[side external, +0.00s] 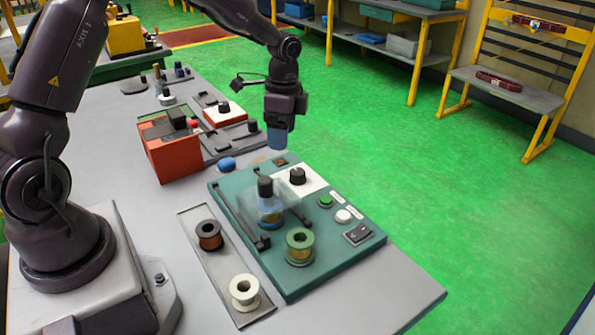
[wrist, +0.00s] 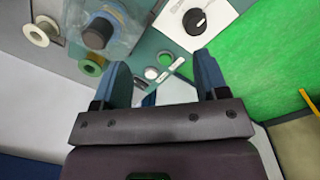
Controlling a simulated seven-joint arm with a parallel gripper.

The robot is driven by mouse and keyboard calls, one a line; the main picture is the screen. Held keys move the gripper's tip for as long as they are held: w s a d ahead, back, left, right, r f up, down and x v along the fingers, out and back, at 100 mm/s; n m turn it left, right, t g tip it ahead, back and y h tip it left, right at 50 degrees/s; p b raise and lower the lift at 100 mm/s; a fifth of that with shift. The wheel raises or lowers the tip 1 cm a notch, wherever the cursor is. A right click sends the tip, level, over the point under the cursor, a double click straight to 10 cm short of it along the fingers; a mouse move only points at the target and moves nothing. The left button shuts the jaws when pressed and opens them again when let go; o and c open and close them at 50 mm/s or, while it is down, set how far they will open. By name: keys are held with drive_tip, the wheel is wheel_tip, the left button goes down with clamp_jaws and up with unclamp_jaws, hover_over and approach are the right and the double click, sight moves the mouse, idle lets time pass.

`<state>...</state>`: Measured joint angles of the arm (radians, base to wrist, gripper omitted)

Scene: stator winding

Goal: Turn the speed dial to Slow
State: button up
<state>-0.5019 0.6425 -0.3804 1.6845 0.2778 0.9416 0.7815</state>
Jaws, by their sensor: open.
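The speed dial (side external: 297,176) looks to be the black knob on a white plate on the teal machine (side external: 330,265). The plate's lettering is too small to read. My gripper (side external: 280,145) hangs above and behind the machine's far end in the side view, apart from the dial. In the wrist view my gripper (wrist: 163,70) has its two blue fingers spread with nothing between them. The dial lies beyond the right fingertip.
A clear cover with a black knob (side external: 265,187) stands beside the dial. A green button (side external: 325,201), white button (side external: 343,215), switch (side external: 358,233) and green spool (side external: 300,245) are on the machine. A tray (side external: 187,222) holds two spools. A red box (side external: 172,155) stands behind.

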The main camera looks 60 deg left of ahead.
sight(298, 171)
drive_tip(key=w+a+m, duration=0.2)
drive_tip(key=w+m, duration=0.3)
drive_tip(key=m, duration=0.1)
drive_tip(key=shift+m+t, duration=0.3)
drive_tip(key=shift+t, duration=0.1)
wheel_tip(298, 171, down, 14)
drive_tip(key=shift+d+r, duration=0.1)
drive_tip(key=shift+r, duration=0.05)
drive_tip(key=c, duration=0.9)
